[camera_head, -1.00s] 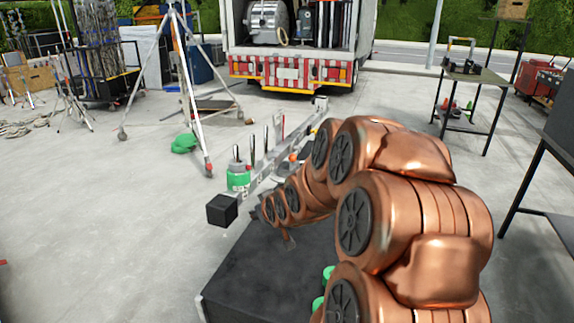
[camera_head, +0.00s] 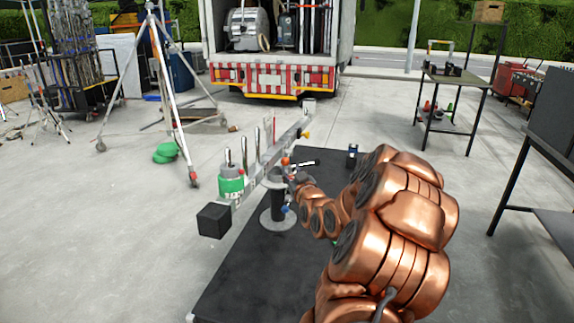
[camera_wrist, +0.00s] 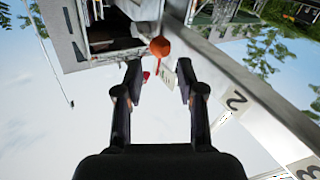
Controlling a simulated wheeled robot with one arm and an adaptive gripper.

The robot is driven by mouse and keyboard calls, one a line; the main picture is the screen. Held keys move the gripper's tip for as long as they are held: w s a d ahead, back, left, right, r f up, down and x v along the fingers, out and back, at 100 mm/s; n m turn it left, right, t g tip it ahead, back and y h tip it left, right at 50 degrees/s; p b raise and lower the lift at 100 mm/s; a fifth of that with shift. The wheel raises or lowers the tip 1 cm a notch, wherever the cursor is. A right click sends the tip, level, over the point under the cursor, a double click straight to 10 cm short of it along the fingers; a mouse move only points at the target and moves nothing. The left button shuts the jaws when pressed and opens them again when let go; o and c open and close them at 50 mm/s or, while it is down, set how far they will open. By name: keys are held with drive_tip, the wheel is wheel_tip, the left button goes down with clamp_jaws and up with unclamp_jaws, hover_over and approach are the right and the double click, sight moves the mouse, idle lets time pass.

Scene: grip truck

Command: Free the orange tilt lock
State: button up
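The orange tilt lock shows in the wrist view as a round orange knob (camera_wrist: 160,47) on a thin orange stem, beside a long grey bar (camera_wrist: 255,85). In the head view the small orange knob (camera_head: 285,161) sits at the bar (camera_head: 255,180), above a dark post on a round grey base (camera_head: 270,222). My gripper (camera_wrist: 158,76) is open, its two black fingers apart. In the wrist view the knob appears just beyond the fingertips, between their lines and not gripped. In the head view my gripper's fingers are too small to make out beside the post.
The post stands on a black platform (camera_head: 235,290). A blue knob (camera_head: 286,209) is low on the post.

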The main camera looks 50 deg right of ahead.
sight(286, 164)
drive_tip(key=shift+p+x, duration=0.45)
drive_tip(key=shift+x, duration=2.25)
clamp_jaws()
